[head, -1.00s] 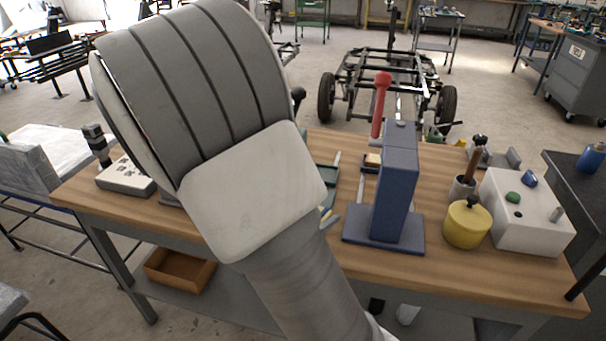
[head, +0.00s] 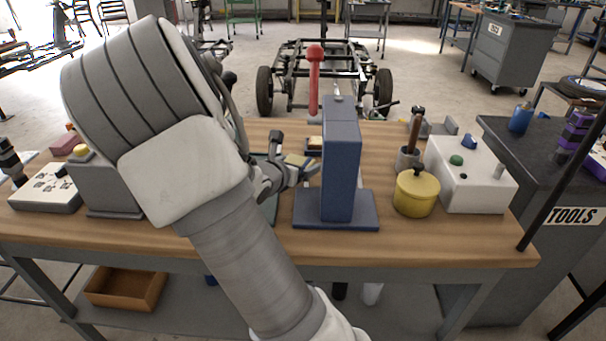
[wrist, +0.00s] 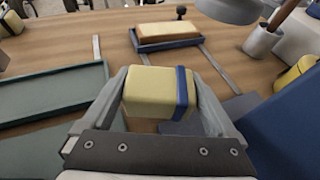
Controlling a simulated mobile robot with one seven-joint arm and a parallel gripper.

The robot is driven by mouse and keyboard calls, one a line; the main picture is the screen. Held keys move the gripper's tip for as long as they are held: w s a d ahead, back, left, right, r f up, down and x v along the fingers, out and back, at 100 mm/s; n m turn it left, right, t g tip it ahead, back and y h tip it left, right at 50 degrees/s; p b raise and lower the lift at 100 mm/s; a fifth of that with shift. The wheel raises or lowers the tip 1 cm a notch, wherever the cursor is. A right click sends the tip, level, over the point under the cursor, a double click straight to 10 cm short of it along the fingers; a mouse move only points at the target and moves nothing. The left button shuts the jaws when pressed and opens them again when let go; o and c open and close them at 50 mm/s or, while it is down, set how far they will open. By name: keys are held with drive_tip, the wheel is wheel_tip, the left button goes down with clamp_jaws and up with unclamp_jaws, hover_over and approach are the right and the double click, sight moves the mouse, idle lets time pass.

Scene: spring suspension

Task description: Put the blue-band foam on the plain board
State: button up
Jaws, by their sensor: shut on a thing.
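My gripper (wrist: 158,84) is shut on the blue-band foam (wrist: 148,92), a pale yellow block with a dark blue band near its right end. In the head view the foam (head: 297,160) shows small in my gripper (head: 299,172), left of the blue press-like stand. It appears held above the wooden bench. A flat green tray-like board (wrist: 50,94) lies to the left in the wrist view. A blue-rimmed tray (wrist: 168,46) ahead holds a tan block (wrist: 167,31). I cannot tell for sure which surface is the plain board.
The blue stand (head: 341,165) with a red-handled lever (head: 315,80) rises close to the right of my gripper. A yellow pot (head: 416,194) and a white box (head: 470,178) stand further right. A grey block (head: 105,188) and white panel (head: 45,195) are left.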

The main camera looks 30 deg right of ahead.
drive_tip(key=shift+w+d, duration=0.3)
drive_tip(key=shift+d, duration=0.2)
drive_tip(key=f, duration=0.1)
drive_tip(key=f+b, duration=0.1)
drive_tip(key=d+f+b, duration=0.1)
drive_tip(key=shift+w, duration=0.3)
drive_tip(key=shift+f, duration=0.2)
drive_tip(key=shift+f, duration=0.2)
drive_tip(key=o, duration=1.1)
